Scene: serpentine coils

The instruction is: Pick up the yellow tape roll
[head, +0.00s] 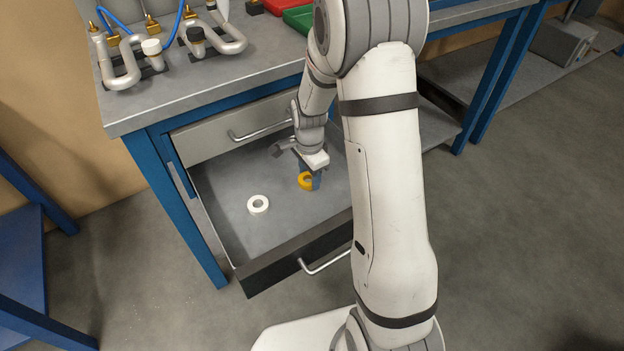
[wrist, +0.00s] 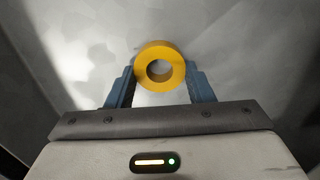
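The yellow tape roll (wrist: 143,72) is a thick ring between the two blue fingers of my gripper (wrist: 160,80) in the wrist view. A finger meets it on each side with no clear gap, so my gripper looks shut on it. In the head view the yellow tape roll (head: 303,181) shows at the fingertips of my gripper (head: 309,177), inside the open drawer. A finger partly covers it there. I cannot tell whether the roll still touches the drawer floor.
The open drawer (head: 228,228) also holds a white tape roll (head: 251,207), left of my gripper. Its dark front panel (head: 290,263) faces me. A shut drawer (head: 205,138) and the workbench top (head: 150,112) are above. Metal coils (head: 125,72) and a green bin (head: 298,17) stand on the bench.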

